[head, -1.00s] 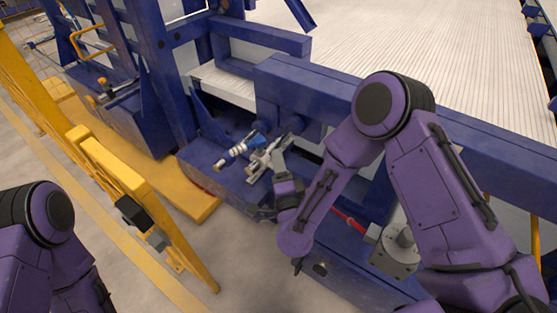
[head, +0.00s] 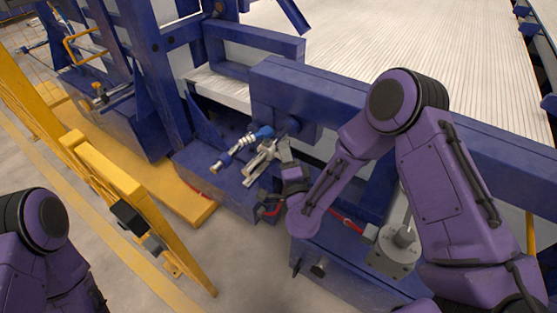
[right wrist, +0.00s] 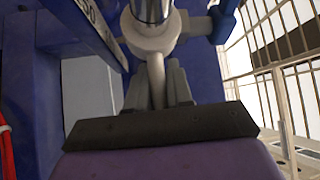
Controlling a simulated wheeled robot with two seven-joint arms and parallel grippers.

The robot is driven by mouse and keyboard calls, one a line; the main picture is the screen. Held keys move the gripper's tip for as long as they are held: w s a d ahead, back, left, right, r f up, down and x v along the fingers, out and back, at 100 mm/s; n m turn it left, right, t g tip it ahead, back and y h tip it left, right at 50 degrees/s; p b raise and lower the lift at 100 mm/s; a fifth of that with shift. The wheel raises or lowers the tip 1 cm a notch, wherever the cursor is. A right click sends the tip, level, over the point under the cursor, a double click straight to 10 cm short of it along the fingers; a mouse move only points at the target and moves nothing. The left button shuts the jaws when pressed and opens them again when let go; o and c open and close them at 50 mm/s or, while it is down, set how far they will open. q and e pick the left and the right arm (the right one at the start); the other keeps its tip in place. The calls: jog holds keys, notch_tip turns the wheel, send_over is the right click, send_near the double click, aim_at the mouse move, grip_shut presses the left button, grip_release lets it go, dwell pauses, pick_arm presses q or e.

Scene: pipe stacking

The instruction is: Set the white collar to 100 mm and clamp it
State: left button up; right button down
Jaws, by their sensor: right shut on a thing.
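In the right wrist view the white collar (right wrist: 150,38) sits around a shiny metal rod (right wrist: 151,9). A pale stem hangs from the collar between the fingers of my right gripper (right wrist: 157,88), which is shut on it. A blue knob (right wrist: 196,28) sticks out at the collar's right. In the head view my right gripper (head: 259,165) is at the short rod assembly with blue and white parts (head: 240,148), and the collar is too small to make out there. A scale plate marked 50 (right wrist: 92,14) is at the upper left; the 100 mark cannot be read. My left gripper is out of view.
A blue frame beam (head: 330,95) runs behind my right arm. A grey block with a round post (head: 397,250) stands at the right. A yellow rail (head: 115,175) stands at the left. The floor (head: 245,265) between is clear.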

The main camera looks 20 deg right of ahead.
jog(key=shift+s, duration=0.1)
jog(key=c, duration=1.1)
grip_release()
jog(key=shift+s, duration=0.1)
jog(key=s+a+f+b, duration=0.1)
jog(key=s+b, duration=0.1)
jog(key=s, duration=0.8)
jog(key=shift+f, duration=0.25)
jog(key=shift+s, duration=0.1)
